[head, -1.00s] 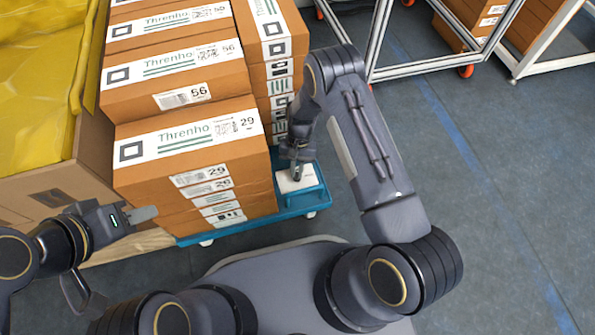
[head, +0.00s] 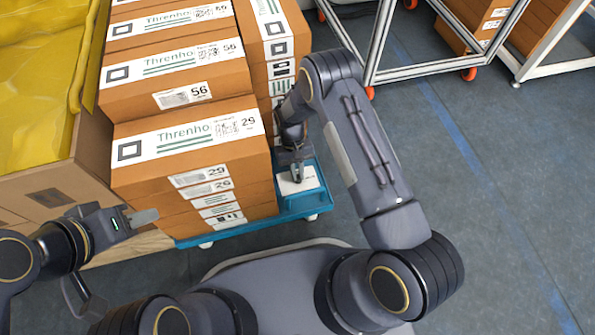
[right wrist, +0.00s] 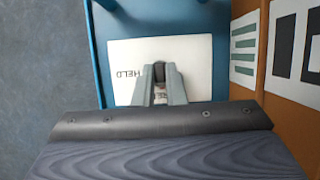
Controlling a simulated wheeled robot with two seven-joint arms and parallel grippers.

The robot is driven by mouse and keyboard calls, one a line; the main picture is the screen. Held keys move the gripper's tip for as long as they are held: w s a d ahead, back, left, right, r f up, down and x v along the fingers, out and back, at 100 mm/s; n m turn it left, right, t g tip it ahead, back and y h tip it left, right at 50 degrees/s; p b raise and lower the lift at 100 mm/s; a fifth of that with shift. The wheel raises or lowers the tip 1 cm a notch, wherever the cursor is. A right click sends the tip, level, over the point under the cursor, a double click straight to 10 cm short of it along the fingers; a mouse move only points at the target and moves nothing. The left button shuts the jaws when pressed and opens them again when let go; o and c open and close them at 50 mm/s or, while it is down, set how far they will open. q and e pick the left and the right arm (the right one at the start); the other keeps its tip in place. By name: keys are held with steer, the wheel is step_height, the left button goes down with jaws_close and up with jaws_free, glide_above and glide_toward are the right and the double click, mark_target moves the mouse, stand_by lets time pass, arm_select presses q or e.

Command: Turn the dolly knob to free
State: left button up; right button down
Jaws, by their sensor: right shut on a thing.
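The blue dolly (head: 262,222) stands under stacked boxes. At its right corner lies a white label plate (head: 307,184), which also shows in the right wrist view (right wrist: 125,75) with the printed word HELD, seen upside down. My right gripper (head: 297,180) points down over this plate. In the right wrist view its fingers (right wrist: 160,85) are shut on the dark knob (right wrist: 159,72), which is mostly hidden between them. The letters by the fingertips are partly covered, so the knob's setting is not readable.
Orange-brown boxes (head: 190,165) are stacked on the dolly, close to the left of my right gripper. A carton with yellow lining (head: 35,90) stands at the left. White-framed carts (head: 420,70) stand at the back right. The floor at right is clear.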

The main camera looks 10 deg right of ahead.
steer(key=c, duration=1.5)
jaws_free()
